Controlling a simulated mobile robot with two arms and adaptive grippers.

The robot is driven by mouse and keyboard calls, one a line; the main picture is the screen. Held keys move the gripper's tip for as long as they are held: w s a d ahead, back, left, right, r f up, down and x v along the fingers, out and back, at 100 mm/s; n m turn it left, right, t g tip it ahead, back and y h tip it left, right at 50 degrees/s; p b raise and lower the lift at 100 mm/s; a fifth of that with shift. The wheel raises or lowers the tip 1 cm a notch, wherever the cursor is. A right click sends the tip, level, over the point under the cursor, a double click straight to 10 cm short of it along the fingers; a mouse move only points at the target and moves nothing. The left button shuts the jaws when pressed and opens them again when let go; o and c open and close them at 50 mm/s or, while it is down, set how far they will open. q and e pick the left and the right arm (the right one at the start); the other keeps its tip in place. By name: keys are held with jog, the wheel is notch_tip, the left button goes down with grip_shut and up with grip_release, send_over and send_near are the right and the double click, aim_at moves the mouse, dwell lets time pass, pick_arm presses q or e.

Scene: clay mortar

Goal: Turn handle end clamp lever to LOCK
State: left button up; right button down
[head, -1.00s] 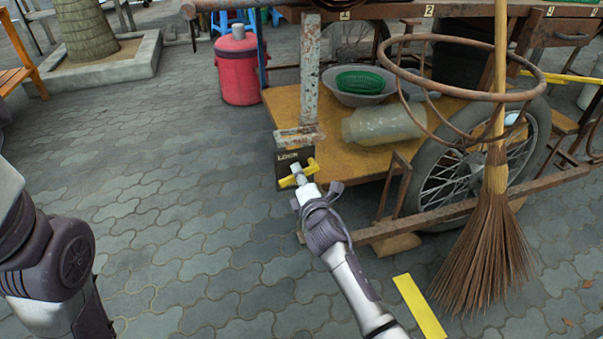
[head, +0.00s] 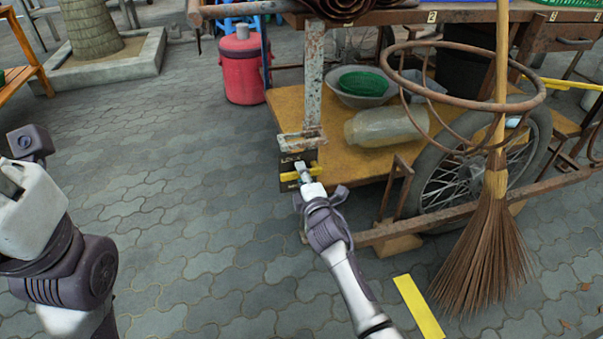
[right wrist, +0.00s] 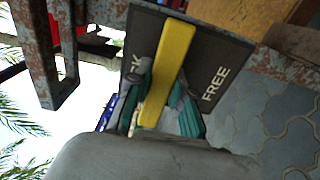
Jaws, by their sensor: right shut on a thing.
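The yellow clamp lever (head: 287,177) sits on a black plate (head: 285,187) at the foot of the rusty post on the cart. In the head view it lies close to level, tilted slightly. In the right wrist view the lever (right wrist: 170,68) runs between the word FREE on the right and a partly covered word ending in K on the left. My right gripper (head: 304,174) is shut on the lever; its fingertips are small and partly hidden. My left arm is at the left edge; its fingers cannot be made out.
The cart's wooden shelf (head: 290,104) holds a jar (head: 385,126) and bowls. A broom (head: 487,235) and a rusty ring (head: 470,108) stand to the right, before the wheel. A red canister (head: 243,72) stands behind. The paving at centre left is clear.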

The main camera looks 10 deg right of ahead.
jog(key=c, duration=1)
grip_release()
jog(key=s, duration=1.2)
jog(key=shift+d, duration=0.25)
